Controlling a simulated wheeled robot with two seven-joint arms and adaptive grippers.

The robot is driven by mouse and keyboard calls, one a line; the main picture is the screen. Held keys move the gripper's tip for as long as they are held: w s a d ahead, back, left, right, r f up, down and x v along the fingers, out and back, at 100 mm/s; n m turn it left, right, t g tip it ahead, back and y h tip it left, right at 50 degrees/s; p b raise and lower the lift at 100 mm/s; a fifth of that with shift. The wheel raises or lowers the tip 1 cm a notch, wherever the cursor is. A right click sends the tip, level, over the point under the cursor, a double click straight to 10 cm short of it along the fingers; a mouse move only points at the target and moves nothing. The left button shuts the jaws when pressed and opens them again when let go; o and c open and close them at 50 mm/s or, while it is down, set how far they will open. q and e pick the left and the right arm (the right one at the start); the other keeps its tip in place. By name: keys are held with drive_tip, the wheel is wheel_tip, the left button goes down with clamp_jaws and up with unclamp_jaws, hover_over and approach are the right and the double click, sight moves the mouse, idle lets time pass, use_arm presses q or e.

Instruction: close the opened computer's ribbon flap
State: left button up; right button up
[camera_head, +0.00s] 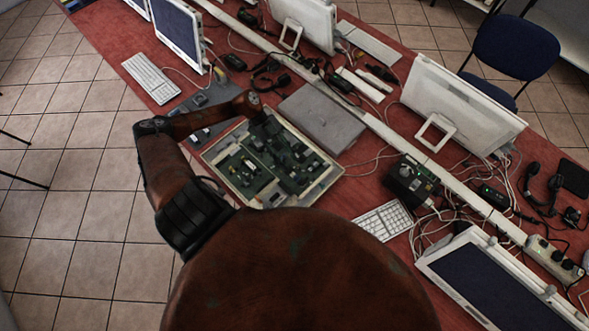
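The opened computer (327,184) lies flat on the red table, a pale shallow case with green circuit boards and dark parts showing inside. I cannot make out its ribbon flap clearly at this size. My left arm comes in from the left and bends over toward the case's far edge. My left gripper (252,104) is at the arm's end, seen from above near that far edge. Its fingers are too small and hidden to tell open from shut, and I cannot tell whether it touches anything. My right gripper is not in view.
A flat grey case (322,118) lies right behind the computer. A black box (410,182) with cables and a white keyboard (384,221) are to its right. White monitors, such as one (460,105) at the right, and tangled cables crowd the table (110,45).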

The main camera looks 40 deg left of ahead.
use_arm(q)
drive_tip(key=shift+v, duration=2)
